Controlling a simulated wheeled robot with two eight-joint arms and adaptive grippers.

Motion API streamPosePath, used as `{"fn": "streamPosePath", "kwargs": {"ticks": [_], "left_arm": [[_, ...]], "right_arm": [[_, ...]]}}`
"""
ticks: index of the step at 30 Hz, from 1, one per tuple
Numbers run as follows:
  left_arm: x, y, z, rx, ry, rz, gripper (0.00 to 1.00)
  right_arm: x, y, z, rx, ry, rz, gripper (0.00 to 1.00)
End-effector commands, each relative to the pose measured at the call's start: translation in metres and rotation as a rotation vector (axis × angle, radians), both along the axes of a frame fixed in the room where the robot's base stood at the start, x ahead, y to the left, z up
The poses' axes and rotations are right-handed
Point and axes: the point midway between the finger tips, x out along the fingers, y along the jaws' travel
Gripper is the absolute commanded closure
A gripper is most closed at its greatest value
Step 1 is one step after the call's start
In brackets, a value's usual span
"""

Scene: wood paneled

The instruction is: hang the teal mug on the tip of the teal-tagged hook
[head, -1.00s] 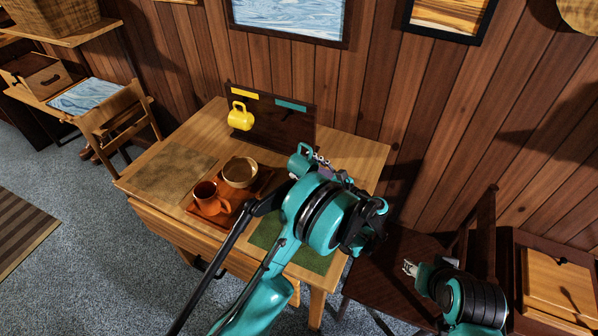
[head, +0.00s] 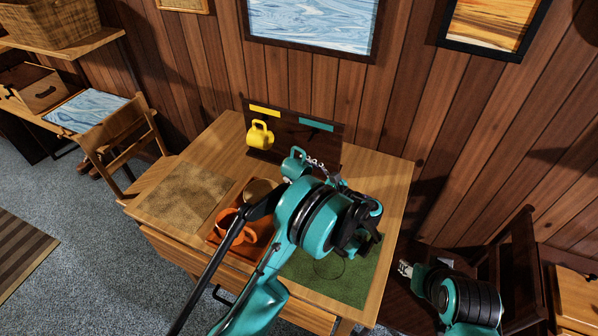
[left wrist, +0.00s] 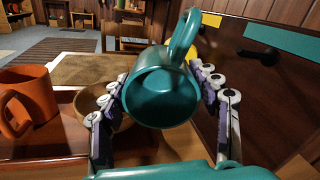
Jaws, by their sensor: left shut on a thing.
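The teal mug (head: 295,164) is held by my left gripper (head: 316,163), in front of the dark hook board (head: 290,140). In the left wrist view the mug (left wrist: 160,95) sits between the two fingers of the left gripper (left wrist: 160,82), its handle pointing up and to the right. The teal tag (head: 316,125) is on the right of the board. In the left wrist view a dark hook (left wrist: 257,56) shows near the teal tag (left wrist: 278,40); mug and hook look apart. My right gripper (head: 405,268) is low at the right, too small to read.
A yellow mug (head: 259,135) hangs under the yellow tag (head: 265,110), left of the teal tag. An orange mug (head: 238,226) and a bowl (head: 258,192) stand on a tray beneath my left arm. A green mat (head: 340,280) and a brown mat (head: 185,192) lie on the table.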

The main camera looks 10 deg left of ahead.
Motion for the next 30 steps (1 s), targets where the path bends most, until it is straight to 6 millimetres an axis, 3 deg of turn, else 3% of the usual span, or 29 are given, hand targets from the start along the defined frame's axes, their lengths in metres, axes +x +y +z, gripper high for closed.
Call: {"fn": "streamPosePath", "kwargs": {"ticks": [9, 30], "left_arm": [[0.000, -0.001, 0.000, 0.002, -0.001, 0.004, 0.73], [0.042, -0.009, -0.004, 0.002, -0.001, 0.003, 0.73]], "right_arm": [[0.000, 0.000, -0.006, 0.000, 0.000, 0.000, 0.60], [0.000, 0.000, -0.012, 0.000, 0.000, 0.000, 0.60]]}}
